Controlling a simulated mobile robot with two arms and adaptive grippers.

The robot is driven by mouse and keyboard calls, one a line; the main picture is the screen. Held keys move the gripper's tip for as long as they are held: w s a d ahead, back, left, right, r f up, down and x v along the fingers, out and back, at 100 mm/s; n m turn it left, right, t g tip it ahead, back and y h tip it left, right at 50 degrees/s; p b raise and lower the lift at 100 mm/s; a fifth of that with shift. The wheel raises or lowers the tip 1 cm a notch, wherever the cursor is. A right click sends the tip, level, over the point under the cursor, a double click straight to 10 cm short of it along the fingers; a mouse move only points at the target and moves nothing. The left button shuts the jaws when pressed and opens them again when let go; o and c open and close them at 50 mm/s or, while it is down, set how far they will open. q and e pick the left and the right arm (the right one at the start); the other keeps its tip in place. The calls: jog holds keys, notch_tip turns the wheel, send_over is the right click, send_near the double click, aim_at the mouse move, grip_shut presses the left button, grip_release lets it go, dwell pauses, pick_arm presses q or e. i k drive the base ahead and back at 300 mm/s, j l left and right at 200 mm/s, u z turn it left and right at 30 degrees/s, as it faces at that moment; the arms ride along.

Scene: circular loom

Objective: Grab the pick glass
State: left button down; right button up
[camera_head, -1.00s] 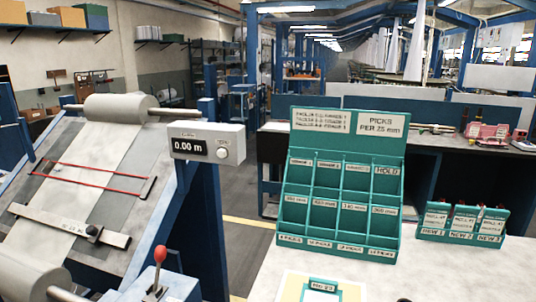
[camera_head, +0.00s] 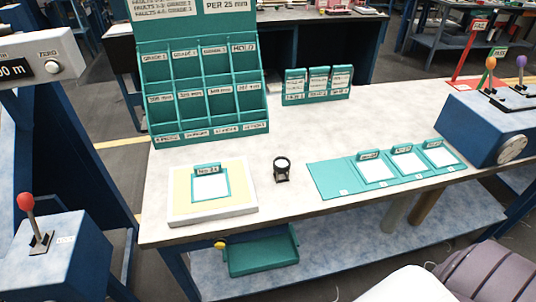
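The pick glass (camera_head: 282,169) looks like a small black stand with a round lens on top. It stands upright on the pale table (camera_head: 300,130), between the framed white-and-yellow pad on its left and the teal board on its right. Nothing touches it. Neither of my grippers is clearly visible in the head view, so whether they are open or shut is hidden.
A teal pigeonhole rack (camera_head: 205,90) stands at the table's back left, with a small teal card holder (camera_head: 317,85) beside it. The framed pad (camera_head: 212,192) and teal board (camera_head: 385,170) lie in front. A blue lever box (camera_head: 490,125) is at right.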

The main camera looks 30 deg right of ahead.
aim_at(280, 164)
jog(key=i+j+z, duration=0.4)
jog(key=i+j, duration=0.2)
jog(key=i, duration=0.2)
